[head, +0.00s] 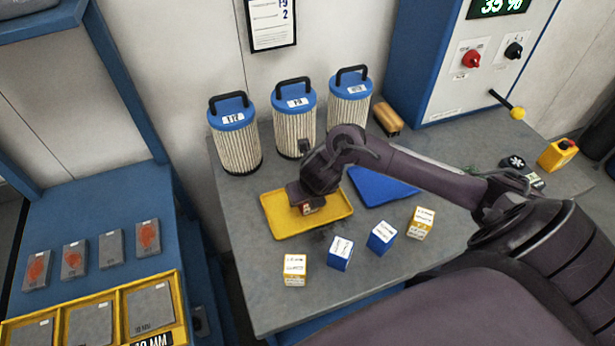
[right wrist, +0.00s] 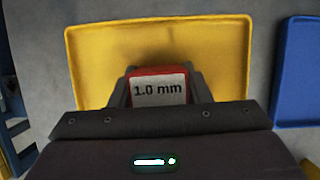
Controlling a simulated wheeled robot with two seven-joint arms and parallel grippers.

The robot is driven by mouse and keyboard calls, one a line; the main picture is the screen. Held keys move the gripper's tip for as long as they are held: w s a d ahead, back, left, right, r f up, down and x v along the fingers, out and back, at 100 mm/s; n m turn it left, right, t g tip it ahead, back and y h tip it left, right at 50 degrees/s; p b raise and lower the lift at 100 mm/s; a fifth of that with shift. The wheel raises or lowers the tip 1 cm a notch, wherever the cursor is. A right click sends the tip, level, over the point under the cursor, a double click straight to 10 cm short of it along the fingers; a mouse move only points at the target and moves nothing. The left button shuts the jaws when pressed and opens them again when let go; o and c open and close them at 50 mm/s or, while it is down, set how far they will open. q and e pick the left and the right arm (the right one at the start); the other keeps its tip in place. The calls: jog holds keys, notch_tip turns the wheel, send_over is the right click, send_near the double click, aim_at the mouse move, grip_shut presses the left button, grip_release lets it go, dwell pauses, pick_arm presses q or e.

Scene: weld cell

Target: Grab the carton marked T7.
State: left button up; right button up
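My right gripper (head: 306,205) is over the yellow tray (head: 275,222), its fingers pressed on both sides of a small red carton (head: 313,207). In the right wrist view the carton's white label (right wrist: 158,92) reads "1.0 mm"; I see no T7 on it. I cannot tell whether the carton touches the tray. In front of the tray stand a yellow-and-white carton (head: 294,270), a blue-and-white carton (head: 340,254), a blue carton (head: 382,238) and another yellow-and-white carton (head: 421,223). Their marks are too small to read. My left gripper is not in view.
A blue tray (head: 383,188) lies right of the yellow one. Three blue-capped filter cartridges (head: 235,145) stand behind, with a brown block (head: 387,118) beside them. A blue bench (head: 110,215) with grey plates is at left. The tabletop's front left is clear.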

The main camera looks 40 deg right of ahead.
jog(key=c, duration=0.5)
notch_tip(320, 180, up, 8)
jog(key=shift+w+f+p, duration=0.15)
jog(key=shift+f+p, duration=0.05)
jog(key=shift+p, duration=0.75)
jog(key=shift+r+p, duration=2.6)
jog(key=shift+r, duration=3.55)
